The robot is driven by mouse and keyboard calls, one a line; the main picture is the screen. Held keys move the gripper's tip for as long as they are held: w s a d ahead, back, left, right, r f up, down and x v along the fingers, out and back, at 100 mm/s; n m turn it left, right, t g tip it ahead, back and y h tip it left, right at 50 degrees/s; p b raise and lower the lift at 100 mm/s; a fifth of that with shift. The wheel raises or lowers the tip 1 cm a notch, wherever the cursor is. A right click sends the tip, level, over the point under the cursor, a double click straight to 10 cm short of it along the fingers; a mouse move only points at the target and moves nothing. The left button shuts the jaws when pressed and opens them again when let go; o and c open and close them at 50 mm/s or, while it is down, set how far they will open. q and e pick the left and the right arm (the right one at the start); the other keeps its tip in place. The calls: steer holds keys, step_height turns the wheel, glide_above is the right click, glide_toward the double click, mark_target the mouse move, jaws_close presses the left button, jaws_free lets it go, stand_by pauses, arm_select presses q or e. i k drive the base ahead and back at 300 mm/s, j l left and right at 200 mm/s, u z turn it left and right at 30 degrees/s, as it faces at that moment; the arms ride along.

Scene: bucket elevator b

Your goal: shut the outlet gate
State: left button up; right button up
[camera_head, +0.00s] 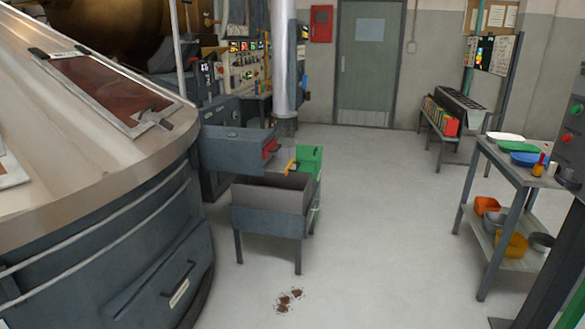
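A large round machine with a metal top (60,130) fills the left side. Beside it, a grey box-like outlet (232,150) sticks out towards the right, with a red part (269,149) at its right end. A small yellow-orange piece (291,163), possibly a handle, shows just right of it. I cannot tell which part is the outlet gate, or whether it is open or shut. A grey open-topped bin on legs (268,222) stands below and in front of the outlet; its inside looks empty from here. Neither of my grippers is in view.
A green box (309,158) stands behind the bin. Brown spilled bits (289,299) lie on the floor in front. A shelf cart (510,165) with trays and bowls stands at right, near a dark post (558,250). The middle floor is clear towards the grey door (367,80).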

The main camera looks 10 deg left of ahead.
mark_target(275, 165)
steer(key=i+j+z, duration=0.1)
steer(key=i, duration=0.4)
steer(key=i+j, duration=0.15)
steer(key=i, duration=0.35)
steer(key=z, duration=0.05)
